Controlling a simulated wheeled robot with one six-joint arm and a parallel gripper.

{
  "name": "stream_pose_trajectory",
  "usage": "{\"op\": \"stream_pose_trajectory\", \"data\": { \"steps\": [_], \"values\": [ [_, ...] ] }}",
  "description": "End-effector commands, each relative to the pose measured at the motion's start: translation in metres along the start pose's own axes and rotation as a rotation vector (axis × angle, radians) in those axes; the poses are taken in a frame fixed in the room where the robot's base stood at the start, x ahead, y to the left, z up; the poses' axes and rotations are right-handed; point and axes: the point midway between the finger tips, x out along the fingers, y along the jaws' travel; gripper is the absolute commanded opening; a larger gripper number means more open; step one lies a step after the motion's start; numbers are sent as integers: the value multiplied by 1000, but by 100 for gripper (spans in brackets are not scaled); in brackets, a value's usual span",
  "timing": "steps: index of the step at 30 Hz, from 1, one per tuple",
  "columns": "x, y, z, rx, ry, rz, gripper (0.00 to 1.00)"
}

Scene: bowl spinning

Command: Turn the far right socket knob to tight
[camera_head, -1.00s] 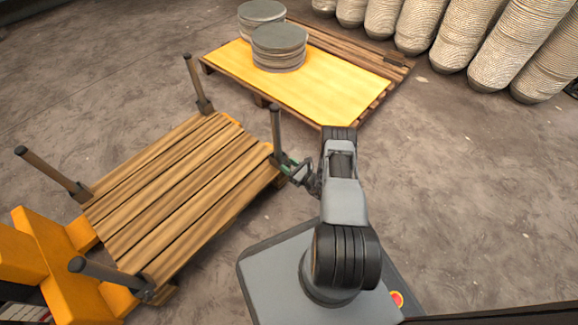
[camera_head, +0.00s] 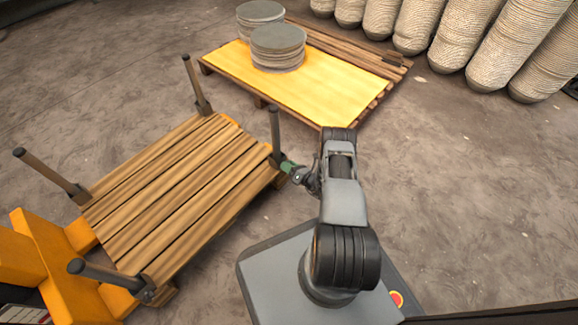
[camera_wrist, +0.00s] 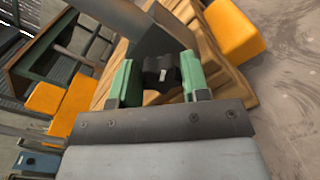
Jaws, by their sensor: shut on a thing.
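The far right post (camera_head: 275,125) stands upright in a dark socket (camera_head: 275,158) at the right corner of the wooden pallet (camera_head: 170,185) in the head view. My gripper (camera_head: 287,167) is at this socket's outer side, its green fingers partly hidden by my wrist. In the wrist view, my gripper (camera_wrist: 159,78) has one green finger on each side of the black socket knob (camera_wrist: 162,72). It is shut on the knob. The grey post rises just beyond the knob. The knob's threads and how tight it sits cannot be seen.
Other posts stand at the pallet's left (camera_head: 50,173), back (camera_head: 196,85) and front (camera_head: 105,273) corners. A yellow-topped pallet (camera_head: 330,90) with stacked round discs (camera_head: 279,48) stands behind. Tall ribbed stacks (camera_head: 470,40) line the back right. The floor at right is clear.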

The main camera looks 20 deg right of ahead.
Motion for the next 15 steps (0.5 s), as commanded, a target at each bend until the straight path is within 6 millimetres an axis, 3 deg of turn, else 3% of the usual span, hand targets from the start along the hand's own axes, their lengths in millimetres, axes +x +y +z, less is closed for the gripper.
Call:
{"op": "stream_pose_trajectory", "data": {
  "steps": [15],
  "values": [
    [-2, -2, -1, 39, 0, -6, 19]
  ]
}}
